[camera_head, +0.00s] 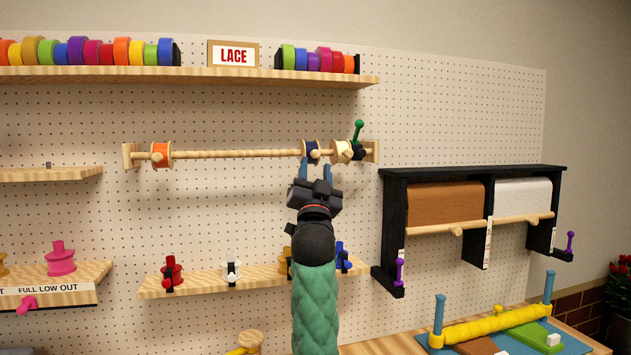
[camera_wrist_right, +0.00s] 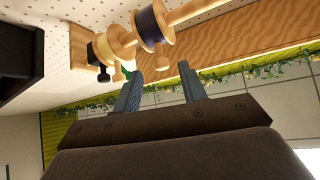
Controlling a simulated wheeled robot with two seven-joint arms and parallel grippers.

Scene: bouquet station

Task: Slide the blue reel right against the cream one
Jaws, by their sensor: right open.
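The blue reel (camera_head: 309,147) sits on a horizontal wooden rod (camera_head: 230,154) on the pegboard. The cream reel (camera_head: 341,150) is to its right on the same rod, with a short gap between them. In the right wrist view the blue reel (camera_wrist_right: 150,27) and the cream reel (camera_wrist_right: 119,38) are both above the fingers, each with a small wooden knob. My right gripper (camera_head: 315,170) points up just below the blue reel, its fingers spread and empty; the fingers also show in the right wrist view (camera_wrist_right: 160,80). I see no contact with the reel. My left gripper is out of view.
An orange reel (camera_head: 160,154) sits at the rod's left end. A black clamp with a green handle (camera_head: 357,134) is just right of the cream reel, near the end bracket. A shelf (camera_head: 200,282) with small spools is below. A black paper-roll rack (camera_head: 395,218) stands at right.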

